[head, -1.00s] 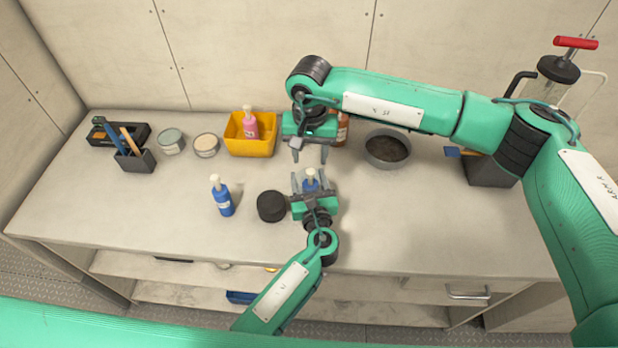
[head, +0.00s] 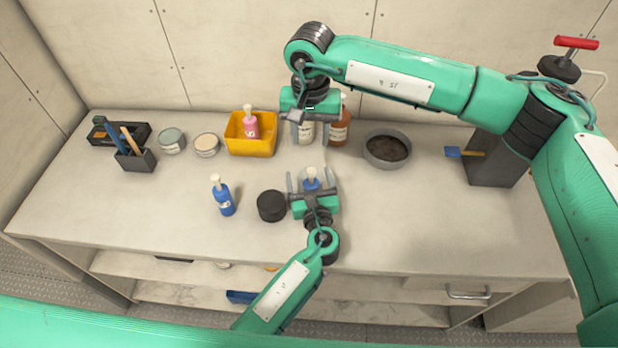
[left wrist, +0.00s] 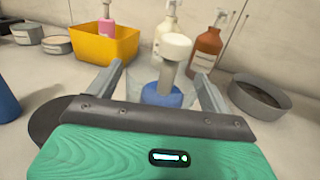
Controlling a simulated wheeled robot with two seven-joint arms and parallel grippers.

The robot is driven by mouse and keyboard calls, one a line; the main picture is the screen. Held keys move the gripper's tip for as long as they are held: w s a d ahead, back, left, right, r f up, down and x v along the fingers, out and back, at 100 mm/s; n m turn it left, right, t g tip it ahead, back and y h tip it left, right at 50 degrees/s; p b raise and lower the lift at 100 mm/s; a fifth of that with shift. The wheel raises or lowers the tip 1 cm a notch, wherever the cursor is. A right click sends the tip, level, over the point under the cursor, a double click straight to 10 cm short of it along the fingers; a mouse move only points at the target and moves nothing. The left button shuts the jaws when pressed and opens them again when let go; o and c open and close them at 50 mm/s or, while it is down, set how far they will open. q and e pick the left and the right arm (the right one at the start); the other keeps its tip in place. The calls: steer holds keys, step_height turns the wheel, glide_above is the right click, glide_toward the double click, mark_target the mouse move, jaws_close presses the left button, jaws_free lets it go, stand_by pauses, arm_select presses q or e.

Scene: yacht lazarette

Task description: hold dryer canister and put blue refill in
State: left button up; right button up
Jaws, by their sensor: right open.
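The dryer canister (left wrist: 143,80) is a clear vessel between the fingers of my left gripper (left wrist: 160,84), which is shut on it. In the head view my left gripper (head: 311,180) holds it at the counter's front middle. The blue refill (left wrist: 162,96), with a white stem and knob on top, sits inside the canister; it also shows in the head view (head: 312,184). My right gripper (head: 309,128) is open and empty, above and behind the canister, clear of the refill. The canister's lower part is hidden by my left gripper.
A black round lid-like piece (head: 271,206) and a blue pump bottle (head: 222,197) stand left of the canister. Behind are a yellow bin (head: 240,147), a white bottle (head: 306,134), a brown bottle (head: 340,128) and a grey bowl (head: 387,160). The front right counter is clear.

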arm_select(q)
steer(key=shift+s+f, duration=0.1)
steer(key=v, duration=1.2)
